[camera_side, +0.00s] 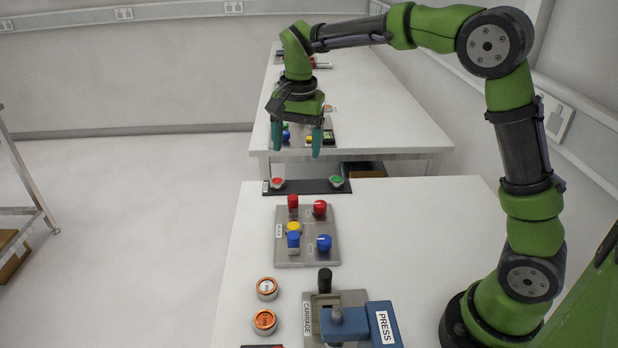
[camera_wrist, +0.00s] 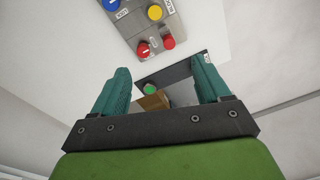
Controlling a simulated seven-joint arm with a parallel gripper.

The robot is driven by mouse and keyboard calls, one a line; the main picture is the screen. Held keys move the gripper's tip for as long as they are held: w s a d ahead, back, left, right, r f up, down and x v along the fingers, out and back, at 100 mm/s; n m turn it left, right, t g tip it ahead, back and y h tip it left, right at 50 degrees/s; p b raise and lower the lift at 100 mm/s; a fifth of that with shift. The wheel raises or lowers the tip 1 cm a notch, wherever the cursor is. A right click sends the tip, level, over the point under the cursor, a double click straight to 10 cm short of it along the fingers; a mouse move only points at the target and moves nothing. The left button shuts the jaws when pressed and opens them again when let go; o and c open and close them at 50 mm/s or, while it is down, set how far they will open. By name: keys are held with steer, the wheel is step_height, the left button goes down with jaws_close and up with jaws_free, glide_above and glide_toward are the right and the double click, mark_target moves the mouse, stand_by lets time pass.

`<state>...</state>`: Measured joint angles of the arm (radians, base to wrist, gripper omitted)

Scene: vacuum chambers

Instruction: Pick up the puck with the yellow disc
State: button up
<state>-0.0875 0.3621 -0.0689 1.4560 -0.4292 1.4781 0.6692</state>
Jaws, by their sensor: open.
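My gripper (camera_side: 297,145) is open and empty, fingers pointing down, high above the gap between the two tables. In the wrist view my gripper (camera_wrist: 160,72) shows two teal fingers spread apart with nothing between them. I cannot make out for certain a puck with a yellow disc.
The panel also carries red knobs (camera_side: 320,207) and blue knobs (camera_side: 324,242). Behind it lies a dark strip (camera_side: 308,186) with a red and a green button (camera_side: 337,181). The blue press (camera_side: 382,322) stands front right. The near table (camera_side: 420,215) is clear right of the panel.

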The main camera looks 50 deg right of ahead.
step_height(320, 180, down, 4)
steer(key=a+n+g, duration=0.1)
steer(key=a, duration=0.1)
glide_above(293, 225)
steer(key=f, duration=1)
steer(key=shift+w, duration=0.25)
steer(key=shift+s+d+f, duration=0.1)
steer(key=shift+s+f, duration=0.05)
steer(key=shift+f, duration=1.4)
steer(key=shift+s+f, duration=0.1)
steer(key=shift+f, duration=1.4)
steer(key=c, duration=1.3)
steer(key=shift+r, duration=0.1)
